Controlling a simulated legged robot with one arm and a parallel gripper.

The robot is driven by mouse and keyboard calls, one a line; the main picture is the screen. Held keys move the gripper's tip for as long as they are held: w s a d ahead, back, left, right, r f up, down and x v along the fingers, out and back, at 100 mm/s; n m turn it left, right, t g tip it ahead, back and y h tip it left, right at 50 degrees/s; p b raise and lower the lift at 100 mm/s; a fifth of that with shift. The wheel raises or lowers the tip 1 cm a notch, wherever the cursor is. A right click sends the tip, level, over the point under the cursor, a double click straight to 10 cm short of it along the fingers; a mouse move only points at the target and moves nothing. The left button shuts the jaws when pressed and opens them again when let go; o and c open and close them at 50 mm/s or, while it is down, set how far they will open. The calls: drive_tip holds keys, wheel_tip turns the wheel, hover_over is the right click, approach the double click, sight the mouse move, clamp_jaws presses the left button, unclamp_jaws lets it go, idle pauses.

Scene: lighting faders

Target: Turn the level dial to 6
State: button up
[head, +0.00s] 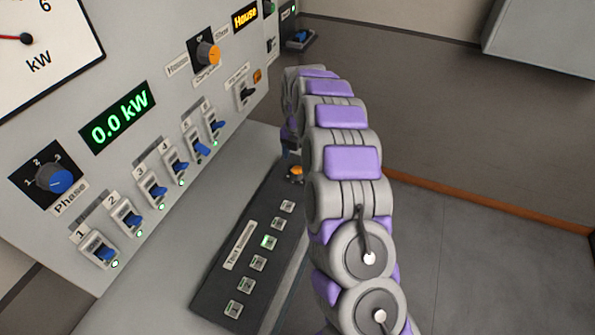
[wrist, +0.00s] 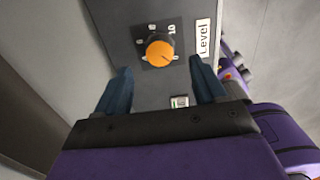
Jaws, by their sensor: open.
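The level dial is an orange knob (wrist: 160,50) on a dark square plate in the wrist view, with a white "Level" label (wrist: 203,38) to its right. A "10" shows at the plate's right; its other marks are too small to read. A dark pointer line on the knob points down and right. My gripper (wrist: 163,80) is open, its two dark blue fingers on either side of and short of the knob, not touching it.
In the head view the wall panel holds a Phase knob (head: 61,180), a green "0.0 kW" display (head: 118,117), an orange selector (head: 209,53) and several blue switches. A dark button strip (head: 236,259) lies beside my arm. Grey floor (head: 480,250) is clear at the right.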

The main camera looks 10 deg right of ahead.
sight(297, 169)
wheel_tip(297, 169, down, 7)
drive_tip(key=shift+a+r+b, duration=0.1)
drive_tip(key=shift+r+b, duration=0.05)
drive_tip(key=shift+b, duration=0.45)
drive_tip(key=shift+c, duration=0.4)
drive_tip(key=c, duration=1)
drive_tip(key=shift+r, duration=0.1)
